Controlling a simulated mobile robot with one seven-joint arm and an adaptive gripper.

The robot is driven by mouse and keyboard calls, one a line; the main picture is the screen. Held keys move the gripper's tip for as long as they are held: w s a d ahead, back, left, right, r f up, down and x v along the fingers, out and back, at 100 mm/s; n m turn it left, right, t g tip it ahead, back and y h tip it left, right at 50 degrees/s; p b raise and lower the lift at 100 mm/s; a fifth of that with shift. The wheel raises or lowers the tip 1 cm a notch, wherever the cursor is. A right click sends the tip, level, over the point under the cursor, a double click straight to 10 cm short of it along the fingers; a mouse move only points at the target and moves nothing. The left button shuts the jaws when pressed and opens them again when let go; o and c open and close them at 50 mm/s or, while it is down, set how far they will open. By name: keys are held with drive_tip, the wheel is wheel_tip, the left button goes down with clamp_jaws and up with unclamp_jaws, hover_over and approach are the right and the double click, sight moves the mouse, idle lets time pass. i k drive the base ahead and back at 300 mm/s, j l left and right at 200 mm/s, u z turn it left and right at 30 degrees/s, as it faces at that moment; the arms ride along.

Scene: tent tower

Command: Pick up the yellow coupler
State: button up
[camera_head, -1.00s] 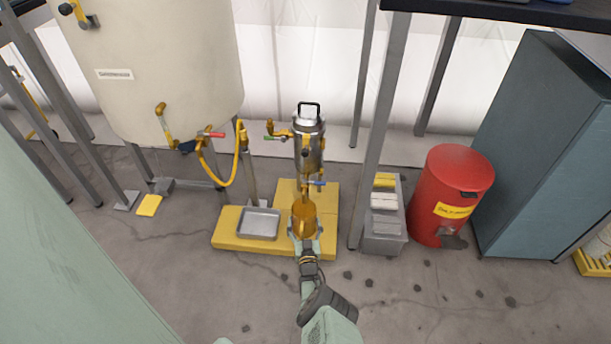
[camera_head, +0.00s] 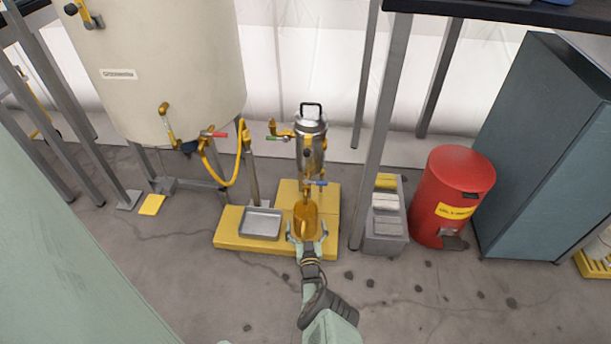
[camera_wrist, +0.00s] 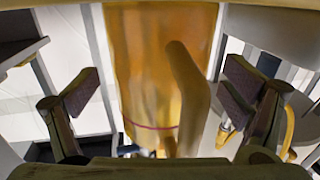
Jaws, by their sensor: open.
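A yellow hose (camera_head: 237,172) curves up from the big cream tank to a yellow end fitting (camera_head: 244,137), which appears to be the coupler. The fitting is at the top of an upright post, left of the steel canister. My gripper (camera_head: 307,233) is well to the right of and below the fitting, at an amber jug (camera_head: 305,212). In the wrist view the jaws (camera_wrist: 160,105) are open, one on each side of the jug (camera_wrist: 143,70), with visible gaps. The jug's handle (camera_wrist: 188,95) points toward my wrist. The coupler cannot be made out in the wrist view.
The steel canister (camera_head: 311,150) with taps stands over the jug. A grey tray (camera_head: 260,223) sits on the yellow platform (camera_head: 230,240). The cream tank (camera_head: 165,75) is at left. A grey box (camera_head: 386,225), table leg and red bin (camera_head: 449,195) are at right.

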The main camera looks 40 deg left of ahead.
sight(246, 140)
drive_tip(key=k+l, duration=0.3)
drive_tip(key=u, duration=1.45)
